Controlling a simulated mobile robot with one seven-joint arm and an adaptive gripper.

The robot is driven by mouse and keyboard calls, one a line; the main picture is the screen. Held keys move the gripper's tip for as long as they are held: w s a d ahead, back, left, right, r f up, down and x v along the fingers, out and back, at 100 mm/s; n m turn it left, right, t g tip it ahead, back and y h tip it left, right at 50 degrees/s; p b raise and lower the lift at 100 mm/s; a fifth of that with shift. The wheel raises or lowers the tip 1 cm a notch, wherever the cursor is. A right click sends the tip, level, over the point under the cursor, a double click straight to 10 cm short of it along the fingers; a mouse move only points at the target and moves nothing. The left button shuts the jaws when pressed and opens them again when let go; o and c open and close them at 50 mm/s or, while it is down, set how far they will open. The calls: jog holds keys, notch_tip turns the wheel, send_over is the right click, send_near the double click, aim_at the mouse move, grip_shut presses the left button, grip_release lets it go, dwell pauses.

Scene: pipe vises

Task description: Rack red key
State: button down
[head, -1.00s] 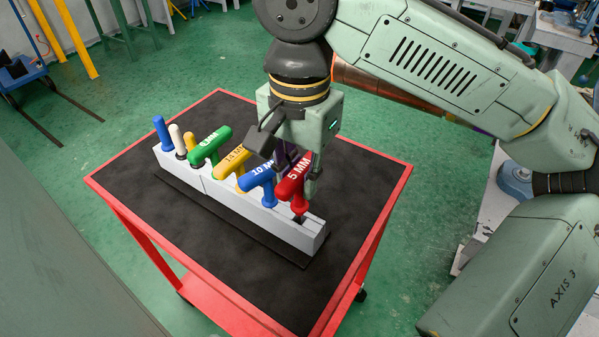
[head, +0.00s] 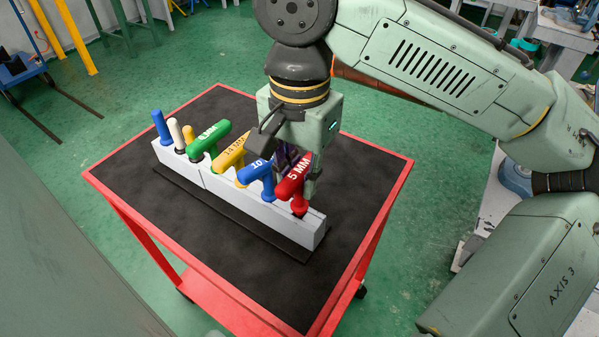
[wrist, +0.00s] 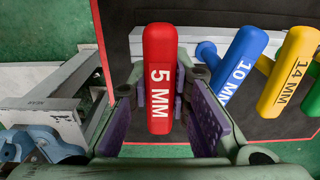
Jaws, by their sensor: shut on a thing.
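The red key (head: 293,180), a T-handle marked 5 MM, stands at the near right end of the grey rack (head: 222,201). Its lower end meets the top of the rack; how deep it sits is hidden. My gripper (head: 297,172) is shut on its handle from above. In the wrist view the red handle (wrist: 160,78) lies between my two purple-padded fingers (wrist: 160,112), its label facing the camera.
Blue 10 MM (head: 256,173), yellow (head: 231,152) and green (head: 208,139) keys stand beside it in the rack, the blue one very close. Smaller-handled tools (head: 162,127) fill the far left end. The red cart (head: 356,246) has bare black mat around the rack.

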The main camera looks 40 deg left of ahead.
jog(key=shift+f+b, duration=0.5)
jog(key=shift+f, duration=0.45)
dwell(0.4)
jog(key=shift+f, duration=0.1)
dwell(1.0)
jog(key=c, duration=1.4)
grip_release()
notch_tip(320, 180, up, 12)
jog(key=shift+r, duration=0.1)
